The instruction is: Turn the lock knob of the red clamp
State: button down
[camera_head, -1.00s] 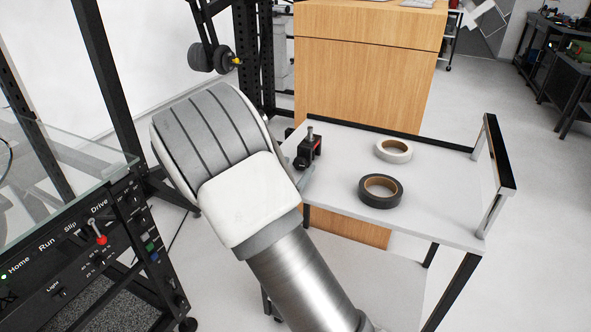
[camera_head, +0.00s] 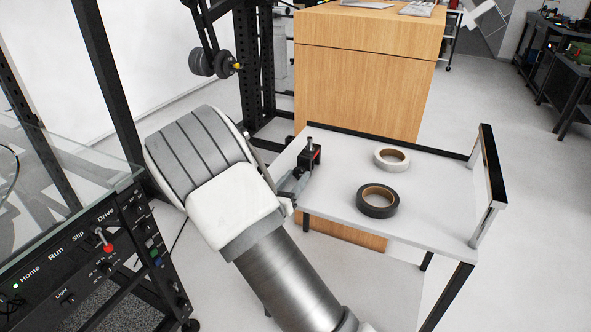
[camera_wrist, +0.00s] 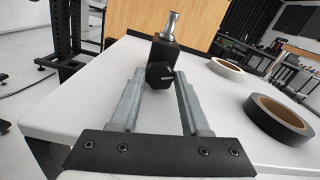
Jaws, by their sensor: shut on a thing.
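In the head view my gripper (camera_head: 296,180) is partly hidden behind my wrist, and the knob is not clear there. The red patch is not seen in the wrist view.
The white cart top (camera_head: 430,200) also bears a white tape roll (camera_head: 378,158) and a dark tape roll (camera_head: 362,203), both right of the clamp. A black-topped handle (camera_head: 491,165) rises at the right end. A control panel (camera_head: 75,260) stands at left.

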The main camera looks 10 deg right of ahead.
jog(key=shift+r+n+p, duration=0.2)
jog(key=shift+n+p, duration=0.5)
jog(key=shift+f+n, duration=0.2)
jog(key=shift+n, duration=0.1)
jog(key=shift+c, duration=1.9)
grip_release()
jog(key=p+v, duration=0.3)
jog(key=v, duration=1.4)
jog(key=shift+s, duration=0.2)
jog(key=shift+a, duration=0.1)
